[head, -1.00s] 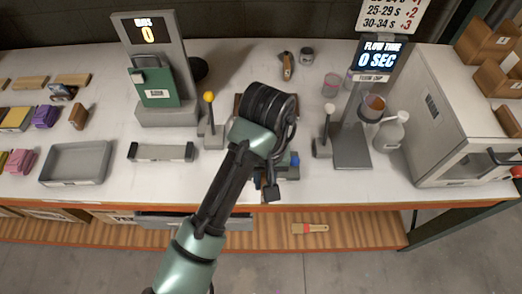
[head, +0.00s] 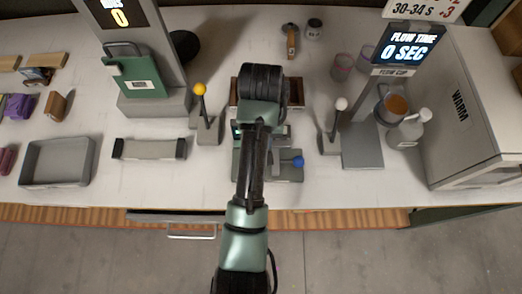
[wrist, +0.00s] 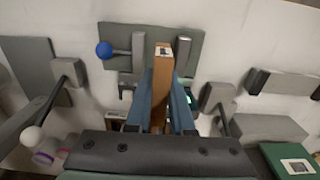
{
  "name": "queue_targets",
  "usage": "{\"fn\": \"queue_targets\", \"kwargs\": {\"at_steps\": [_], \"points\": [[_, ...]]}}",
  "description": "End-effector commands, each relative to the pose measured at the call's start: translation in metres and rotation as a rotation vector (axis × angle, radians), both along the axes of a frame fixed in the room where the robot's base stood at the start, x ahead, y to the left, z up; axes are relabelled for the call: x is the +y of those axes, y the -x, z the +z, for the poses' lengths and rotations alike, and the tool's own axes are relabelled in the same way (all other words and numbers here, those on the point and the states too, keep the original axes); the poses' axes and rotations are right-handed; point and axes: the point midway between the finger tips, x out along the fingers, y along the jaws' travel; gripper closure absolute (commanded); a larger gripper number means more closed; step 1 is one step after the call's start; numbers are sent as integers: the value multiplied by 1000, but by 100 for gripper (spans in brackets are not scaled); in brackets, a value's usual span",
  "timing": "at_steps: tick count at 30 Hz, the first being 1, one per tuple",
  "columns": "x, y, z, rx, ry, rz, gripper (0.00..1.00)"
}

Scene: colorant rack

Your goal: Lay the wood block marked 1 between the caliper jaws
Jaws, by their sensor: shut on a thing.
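My gripper (wrist: 162,88) is shut on a long brown wood block (wrist: 162,68) in the wrist view. The block stands out past the blue-grey fingers, with a small label on its end too small to read. The grey caliper (wrist: 165,33) lies beyond it, with a blue knob (wrist: 104,50) on its left jaw (wrist: 138,52) and a fixed-looking right jaw (wrist: 183,50). The block's end appears between the two jaws; its height over the base is unclear. In the head view my arm hides the gripper and block and part of the caliper (head: 285,172).
A lever with a yellow knob (head: 199,90) stands left of the caliper, one with a white knob (head: 341,104) right. A brown tray (head: 236,93) lies behind my arm. A grey bar (head: 149,149) and grey tray (head: 58,163) are left; the flow cup stand (head: 362,148) is right.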

Motion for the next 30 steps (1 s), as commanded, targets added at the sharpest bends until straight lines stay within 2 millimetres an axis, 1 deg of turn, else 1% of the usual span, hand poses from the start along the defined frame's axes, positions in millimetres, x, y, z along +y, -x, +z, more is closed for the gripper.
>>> {"fn": "queue_targets", "kwargs": {"at_steps": [1, 3, 10, 15, 18, 28, 29, 30], "points": [[0, 1, -12, 5, 0, 1, 100], [0, 1, -23, 5, 0, 2, 100], [0, 1, -47, 3, 0, 1, 100], [0, 0, -71, 2, 0, 1, 100], [0, 0, -77, 0, 0, 0, 100], [0, 0, -81, 0, 0, 0, 100], [0, 0, -81, 0, 0, 0, 78], [0, 0, -80, 0, 0, 0, 71]]}}
